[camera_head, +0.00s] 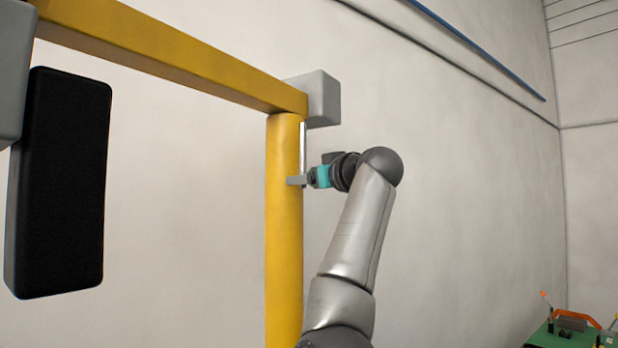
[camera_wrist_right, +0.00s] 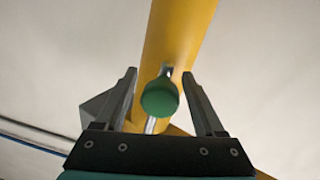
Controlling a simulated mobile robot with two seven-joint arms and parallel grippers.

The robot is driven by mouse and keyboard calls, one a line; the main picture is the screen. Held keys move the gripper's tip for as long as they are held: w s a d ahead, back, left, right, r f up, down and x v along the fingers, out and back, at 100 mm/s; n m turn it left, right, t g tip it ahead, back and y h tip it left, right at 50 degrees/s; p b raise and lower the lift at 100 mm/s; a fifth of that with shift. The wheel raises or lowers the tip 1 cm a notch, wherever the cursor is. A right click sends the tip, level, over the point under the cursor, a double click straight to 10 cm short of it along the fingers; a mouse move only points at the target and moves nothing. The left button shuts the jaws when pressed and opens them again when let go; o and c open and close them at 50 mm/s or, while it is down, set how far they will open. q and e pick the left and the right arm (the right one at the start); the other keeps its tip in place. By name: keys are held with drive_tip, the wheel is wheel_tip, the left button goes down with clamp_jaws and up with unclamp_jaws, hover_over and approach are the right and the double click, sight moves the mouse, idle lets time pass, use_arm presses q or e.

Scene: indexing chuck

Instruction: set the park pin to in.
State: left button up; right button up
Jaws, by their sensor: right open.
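A round green knob (camera_wrist_right: 159,98), which looks like the park pin's head, stands at the yellow post (camera_wrist_right: 176,40) in the right wrist view. A silver rod (camera_wrist_right: 150,125) shows just below it. My right gripper (camera_wrist_right: 159,75) is open, with one finger on each side of the knob and a visible gap to both. In the head view my right gripper (camera_head: 296,181) is at the right side of the yellow post (camera_head: 284,260), where it hides the knob. How far in the pin sits cannot be told. My left gripper is out of view.
A yellow beam (camera_head: 170,55) runs from the post top to the upper left. A grey block (camera_head: 322,98) sits at the corner above my right gripper. A black panel (camera_head: 60,185) hangs at left. A green-topped table (camera_head: 565,335) with small items stands at lower right.

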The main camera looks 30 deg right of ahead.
clamp_jaws()
idle(0.5)
idle(0.8)
